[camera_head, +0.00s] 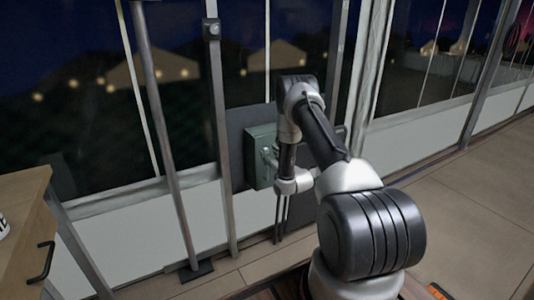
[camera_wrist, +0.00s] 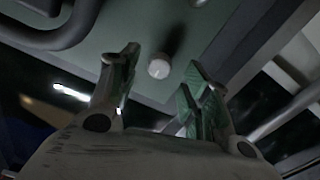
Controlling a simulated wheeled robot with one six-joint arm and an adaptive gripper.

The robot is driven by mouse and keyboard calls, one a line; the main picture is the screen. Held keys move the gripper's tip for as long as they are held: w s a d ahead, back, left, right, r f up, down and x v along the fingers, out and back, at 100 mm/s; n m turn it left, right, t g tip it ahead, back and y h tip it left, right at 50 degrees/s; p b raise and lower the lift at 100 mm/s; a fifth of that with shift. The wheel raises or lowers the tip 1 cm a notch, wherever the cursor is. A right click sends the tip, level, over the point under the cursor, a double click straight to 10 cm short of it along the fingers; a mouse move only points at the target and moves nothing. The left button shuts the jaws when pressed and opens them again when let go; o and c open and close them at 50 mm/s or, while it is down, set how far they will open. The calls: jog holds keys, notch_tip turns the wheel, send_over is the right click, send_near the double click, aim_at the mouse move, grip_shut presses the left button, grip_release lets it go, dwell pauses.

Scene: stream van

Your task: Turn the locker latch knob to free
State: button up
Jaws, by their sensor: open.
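The locker is a green box (camera_head: 257,150) mounted low against the window wall in the head view, partly behind my arm. In the wrist view its green face (camera_wrist: 130,28) fills the upper middle. A small knob with a pale round end (camera_wrist: 158,68) stands out from that face. My gripper (camera_wrist: 162,60) is open, with one green-padded finger left of the knob and the other right of it. The knob appears in the gap between the fingers; I cannot tell its depth, and no contact is visible. In the head view my arm hides the knob.
A dark curved bar (camera_wrist: 60,38) crosses the upper left of the wrist view. A metal post (camera_head: 217,130) stands left of the locker. A wooden cabinet (camera_head: 22,215) with a black handle is at far left. The tiled floor (camera_head: 470,200) is open at right.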

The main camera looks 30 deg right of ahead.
aim_at(266, 151)
jog(key=shift+w, duration=1.35)
jog(key=c, duration=1)
jog(key=shift+c, duration=0.2)
